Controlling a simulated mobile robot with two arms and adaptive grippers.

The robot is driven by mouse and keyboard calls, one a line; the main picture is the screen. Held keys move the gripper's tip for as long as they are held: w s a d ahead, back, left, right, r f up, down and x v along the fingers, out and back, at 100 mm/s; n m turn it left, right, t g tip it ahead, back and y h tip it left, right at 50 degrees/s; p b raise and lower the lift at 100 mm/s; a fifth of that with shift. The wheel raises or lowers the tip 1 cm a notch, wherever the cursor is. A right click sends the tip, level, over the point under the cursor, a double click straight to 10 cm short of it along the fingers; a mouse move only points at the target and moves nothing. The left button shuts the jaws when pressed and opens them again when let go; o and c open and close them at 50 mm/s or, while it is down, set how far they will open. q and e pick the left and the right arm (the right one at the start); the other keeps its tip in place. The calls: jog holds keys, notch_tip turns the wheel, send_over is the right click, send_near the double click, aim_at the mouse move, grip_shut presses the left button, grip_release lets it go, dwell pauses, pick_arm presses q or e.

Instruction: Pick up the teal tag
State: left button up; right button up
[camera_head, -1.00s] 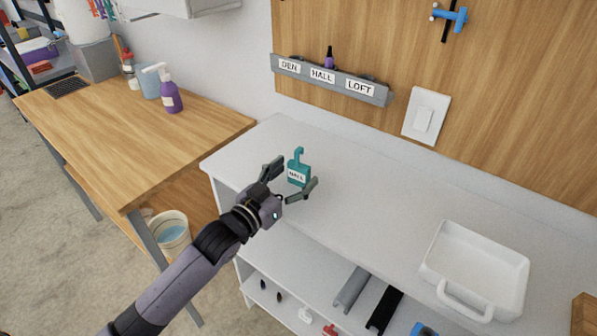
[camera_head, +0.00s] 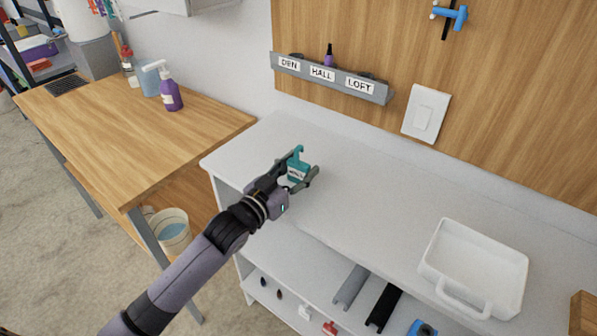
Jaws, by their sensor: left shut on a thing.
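The teal tag (camera_head: 298,166) has a hook at its top and a white label that reads HALL in the earlier frame. It is at the white counter's left part, upright or slightly tilted. My left gripper (camera_head: 299,178) is shut on the tag, with one finger on each side of its body. The fingers hide part of the tag's lower half. I cannot tell whether the tag still touches the counter. My right gripper is not in view.
A grey rail (camera_head: 330,78) labelled DEN, HALL and LOFT is on the wall behind, with a purple item at HALL. A white tray (camera_head: 432,262) stands on the counter's right. A wooden table (camera_head: 120,140) with a purple bottle (camera_head: 171,96) is at left. The counter's middle is clear.

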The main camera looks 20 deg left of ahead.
pick_arm(q)
jog(key=c, duration=0.3)
jog(key=shift+r, duration=0.1)
